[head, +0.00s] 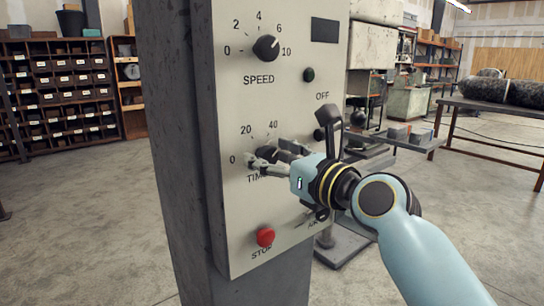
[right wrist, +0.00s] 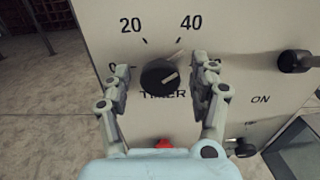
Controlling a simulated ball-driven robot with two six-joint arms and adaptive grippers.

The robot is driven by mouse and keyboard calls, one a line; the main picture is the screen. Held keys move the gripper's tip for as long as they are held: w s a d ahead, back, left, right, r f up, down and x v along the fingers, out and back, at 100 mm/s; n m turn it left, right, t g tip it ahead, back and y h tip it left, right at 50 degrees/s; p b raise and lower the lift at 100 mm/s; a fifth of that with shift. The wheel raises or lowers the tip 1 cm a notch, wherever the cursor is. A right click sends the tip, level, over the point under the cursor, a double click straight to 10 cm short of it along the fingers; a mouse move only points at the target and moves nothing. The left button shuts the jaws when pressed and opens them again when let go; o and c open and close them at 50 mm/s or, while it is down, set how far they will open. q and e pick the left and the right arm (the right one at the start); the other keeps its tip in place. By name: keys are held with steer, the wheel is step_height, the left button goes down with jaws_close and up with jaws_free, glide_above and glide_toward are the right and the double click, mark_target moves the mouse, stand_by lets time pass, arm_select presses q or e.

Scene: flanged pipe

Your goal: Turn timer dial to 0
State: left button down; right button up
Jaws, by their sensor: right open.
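The timer dial (right wrist: 157,77) is a round black knob on a grey control panel (head: 235,200). Its white pointer line points right and slightly up, away from the 0 on the left side of its scale. My right gripper (right wrist: 161,82) is open, with one finger to the left of the dial and one to the right. Gaps show between the fingers and the dial in the right wrist view. In the head view my right gripper (head: 268,156) partly covers the dial and the TIMER label. My left gripper is not in view.
The speed dial (head: 266,48) is higher on the panel. A red stop button (head: 265,236) is below the timer. A black lever (head: 329,117) stands at the panel's right side, close to my right wrist. Shelves (head: 65,90) and a table (head: 490,105) are farther back.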

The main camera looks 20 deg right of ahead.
steer(key=c, duration=1.1)
